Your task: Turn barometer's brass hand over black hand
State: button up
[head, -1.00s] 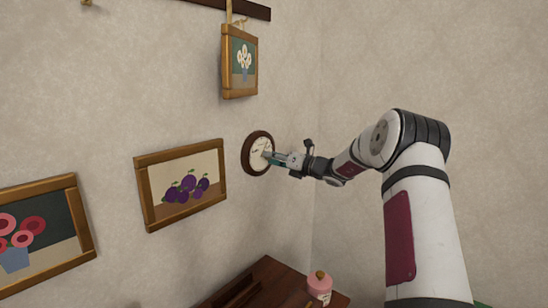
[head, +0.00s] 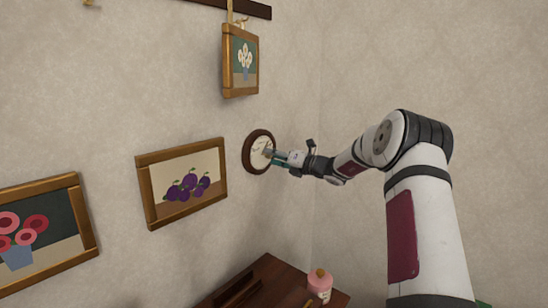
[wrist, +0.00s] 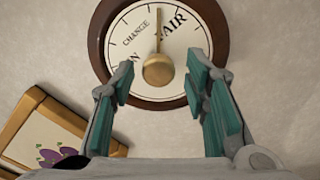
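The barometer (head: 250,142) hangs on the wall, a round dark wooden rim around a cream dial. A round brass knob (wrist: 158,70) sits at the dial's middle. A thin brass-coloured hand (wrist: 158,32) points straight up, between "CHANGE" and "FAIR". I cannot make out a separate black hand. My gripper (wrist: 160,78) is open, with one teal-padded finger on each side of the knob and visible gaps to it. My gripper (head: 274,158) partly covers the dial in the head view.
A framed plum picture (head: 182,149) hangs left of the barometer, and a framed white-flower picture (head: 240,92) hangs above it. A wooden cabinet (head: 262,283) with a pink bottle (head: 320,286) stands below. The wall at right is bare.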

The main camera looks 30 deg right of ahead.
jog(key=v, duration=1.2)
dwell(0.3)
